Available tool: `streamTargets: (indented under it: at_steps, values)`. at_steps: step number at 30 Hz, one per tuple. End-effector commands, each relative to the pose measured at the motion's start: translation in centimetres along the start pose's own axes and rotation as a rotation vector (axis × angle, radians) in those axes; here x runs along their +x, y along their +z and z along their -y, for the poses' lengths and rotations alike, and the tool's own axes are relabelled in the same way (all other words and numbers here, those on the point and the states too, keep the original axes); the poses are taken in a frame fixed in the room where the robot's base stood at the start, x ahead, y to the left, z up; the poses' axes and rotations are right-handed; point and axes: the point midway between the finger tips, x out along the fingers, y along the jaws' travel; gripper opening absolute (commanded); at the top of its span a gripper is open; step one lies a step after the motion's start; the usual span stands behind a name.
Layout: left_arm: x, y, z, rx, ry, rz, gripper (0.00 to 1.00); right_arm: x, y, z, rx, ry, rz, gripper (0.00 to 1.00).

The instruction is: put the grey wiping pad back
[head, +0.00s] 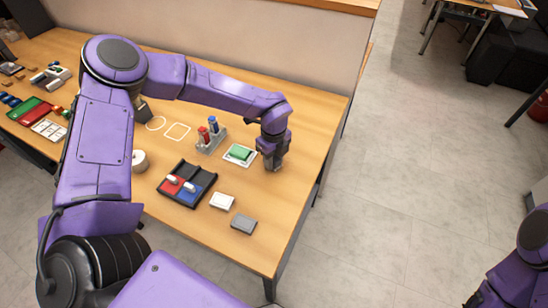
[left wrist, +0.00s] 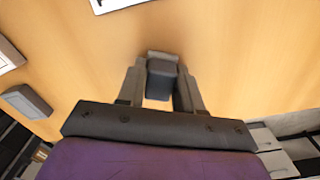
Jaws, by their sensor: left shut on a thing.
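My left gripper (head: 272,166) points down low over the right part of the table, just right of the green pad on its white tray (head: 252,163). In the left wrist view its fingers (left wrist: 160,92) are shut on a small dark grey block with a lighter grey end, which looks like the grey wiping pad (left wrist: 162,80). In the head view the gripper hides this held piece. A separate grey block (head: 243,223) lies near the table's front right, beside a white block (head: 222,201). The right gripper is out of view.
A black tray (head: 203,193) with red and blue sections stands left of the white block. A grey holder (head: 211,141) with red and blue pieces stands behind it. A white roll (head: 139,160) is further left. Bare wood lies right of the gripper, toward the table edge.

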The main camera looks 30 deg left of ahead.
Motion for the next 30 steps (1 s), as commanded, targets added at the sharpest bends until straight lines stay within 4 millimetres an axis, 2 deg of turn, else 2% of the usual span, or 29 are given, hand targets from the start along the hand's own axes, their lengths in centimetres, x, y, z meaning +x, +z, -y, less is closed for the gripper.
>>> streamTargets:
  at_steps: [2, 3, 4, 5, 12, 15, 16, 20, 27, 30]
  values:
    - [0.5, 0.0, 0.0, 0.000, 0.000, 0.000, 0.11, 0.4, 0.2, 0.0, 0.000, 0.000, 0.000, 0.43]
    - [0.2, 0.0, 0.0, 0.000, 0.000, 0.000, 0.48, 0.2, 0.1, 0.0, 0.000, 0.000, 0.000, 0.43]
    - [0.2, 0.0, 0.0, 0.000, 0.000, 0.000, 0.58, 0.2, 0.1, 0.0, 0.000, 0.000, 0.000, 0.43]
    - [0.2, 0.0, 0.0, 0.000, 0.000, 0.000, 0.61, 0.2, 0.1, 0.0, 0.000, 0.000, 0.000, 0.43]
    - [0.2, 0.0, 0.0, 0.000, 0.000, 0.000, 0.61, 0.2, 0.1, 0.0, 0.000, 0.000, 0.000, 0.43]
    - [-0.6, 0.0, 0.0, -0.001, 0.000, 0.000, 0.61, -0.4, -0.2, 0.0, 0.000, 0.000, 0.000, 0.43]
    - [-0.7, 0.0, 0.1, -0.001, -0.003, 0.000, 0.61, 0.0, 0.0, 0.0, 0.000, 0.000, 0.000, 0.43]
    - [-3.5, 0.0, 0.1, -0.001, -0.007, -0.001, 0.61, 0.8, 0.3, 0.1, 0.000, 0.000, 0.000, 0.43]
    - [-9.5, 0.0, 0.1, -0.002, -0.005, 0.000, 0.61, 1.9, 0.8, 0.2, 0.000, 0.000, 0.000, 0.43]
    - [-11.1, 0.0, 0.0, -0.002, -0.002, 0.000, 0.61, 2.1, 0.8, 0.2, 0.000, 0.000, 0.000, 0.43]
